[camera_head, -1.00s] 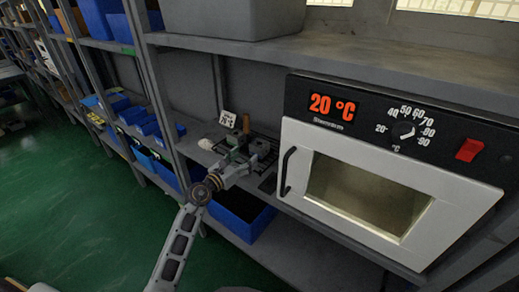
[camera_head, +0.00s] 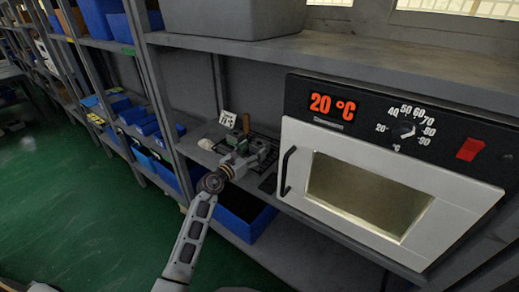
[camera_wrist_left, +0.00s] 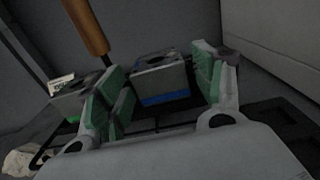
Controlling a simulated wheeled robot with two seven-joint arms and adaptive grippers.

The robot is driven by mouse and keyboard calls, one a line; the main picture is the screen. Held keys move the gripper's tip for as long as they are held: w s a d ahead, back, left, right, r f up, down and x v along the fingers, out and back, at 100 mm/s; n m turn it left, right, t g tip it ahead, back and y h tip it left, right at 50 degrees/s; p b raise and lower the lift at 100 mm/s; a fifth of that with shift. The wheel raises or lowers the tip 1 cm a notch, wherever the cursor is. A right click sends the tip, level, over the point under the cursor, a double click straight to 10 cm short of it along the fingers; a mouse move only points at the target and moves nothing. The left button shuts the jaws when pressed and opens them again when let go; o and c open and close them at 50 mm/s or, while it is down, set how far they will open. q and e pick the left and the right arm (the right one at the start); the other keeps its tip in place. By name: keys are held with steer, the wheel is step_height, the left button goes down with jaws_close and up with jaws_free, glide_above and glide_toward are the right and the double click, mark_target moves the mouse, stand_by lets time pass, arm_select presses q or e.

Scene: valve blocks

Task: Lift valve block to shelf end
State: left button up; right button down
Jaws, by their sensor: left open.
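A grey metal valve block (camera_wrist_left: 162,78) with a blue stripe stands on a black rack in the left wrist view, just ahead of and between my left fingers. My left gripper (camera_wrist_left: 166,88) is open, with green pads on either side of the gap; no grip on the block shows. A second grey block (camera_wrist_left: 72,98) with a green stripe stands to the left, partly hidden by the left finger. In the head view my left gripper (camera_head: 246,160) is at the blocks on the middle shelf, partly covering them. My right gripper is not in view.
A white oven (camera_head: 370,190) reading 20 °C stands close on the right. A brown upright handle (camera_wrist_left: 86,28), a small number card (camera_head: 228,119) and a white crumpled item (camera_wrist_left: 22,160) are near the blocks. A blue bin (camera_head: 240,212) sits below.

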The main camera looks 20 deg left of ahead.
mark_target(255, 147)
arm_select(q)
steer(key=shift+w, duration=0.1)
steer(key=shift+b+x, duration=0.3)
steer(key=shift+x, duration=2.2)
steer(key=shift+a+r, duration=0.15)
steer(key=c, duration=1.1)
